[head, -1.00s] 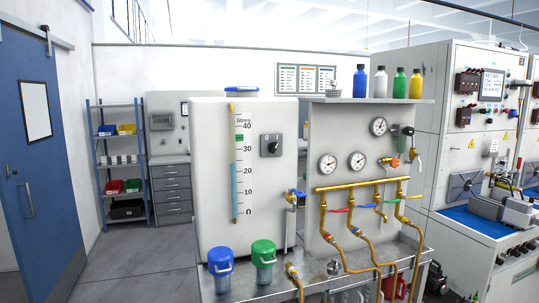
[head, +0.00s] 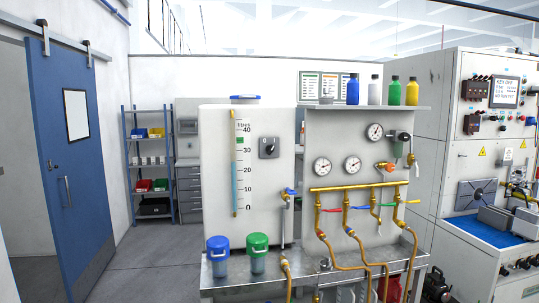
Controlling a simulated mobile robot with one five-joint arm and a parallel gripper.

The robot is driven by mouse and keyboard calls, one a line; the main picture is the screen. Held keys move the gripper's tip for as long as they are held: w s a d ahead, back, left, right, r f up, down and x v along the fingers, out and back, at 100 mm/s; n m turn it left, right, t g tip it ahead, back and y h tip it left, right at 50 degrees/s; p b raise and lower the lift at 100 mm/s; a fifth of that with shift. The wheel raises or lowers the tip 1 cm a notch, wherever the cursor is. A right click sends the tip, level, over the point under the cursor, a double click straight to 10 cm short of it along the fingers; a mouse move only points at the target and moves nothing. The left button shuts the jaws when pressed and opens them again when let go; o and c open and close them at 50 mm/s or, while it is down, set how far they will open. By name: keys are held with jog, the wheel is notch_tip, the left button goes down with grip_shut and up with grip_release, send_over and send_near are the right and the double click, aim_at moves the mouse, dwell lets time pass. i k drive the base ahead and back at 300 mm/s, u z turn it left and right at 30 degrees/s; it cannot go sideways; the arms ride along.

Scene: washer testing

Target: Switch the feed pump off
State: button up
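A dark rotary switch on a grey plate (head: 268,147), marked 0 and I, is on the front of the white tank (head: 218,140). It is to the right of the litre scale. The switch is small, and I cannot tell for sure which mark its knob points to. No label naming the feed pump is readable. My gripper is not in view.
A metal bench (head: 215,283) carries the tank, a blue-lidded (head: 218,246) and a green-lidded canister (head: 258,244). Brass pipes with coloured valve handles (head: 360,187) stand to the right. A blue door (head: 70,165) is at left. Floor (head: 150,262) between door and bench is clear.

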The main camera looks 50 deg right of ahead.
aim_at(270, 149)
jog(key=z, duration=0.1)
jog(key=i, duration=0.9)
jog(key=u, duration=0.1)
